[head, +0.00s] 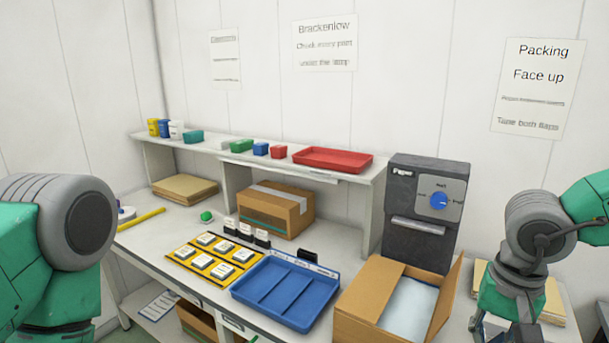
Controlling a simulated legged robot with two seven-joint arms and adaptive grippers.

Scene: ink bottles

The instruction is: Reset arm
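My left arm comes in at the left edge, with only green and grey links showing; its gripper is out of the picture. My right arm hangs at the right edge and runs down out of the bottom; its fingertips are not visible. Several dark items with white faces lie on a yellow mat (199,276) on the workbench. Small dark bottles with white labels (246,231) stand in a row behind it. A blue divided tray (284,322) lies right of the mat.
An open cardboard box (362,322) stands right of the tray, before a dark machine with a blue dial (402,256). A closed carton (276,228) sits under the shelf (205,147), which holds a red tray (334,168) and small bins. A yellow stick (142,219) lies at left.

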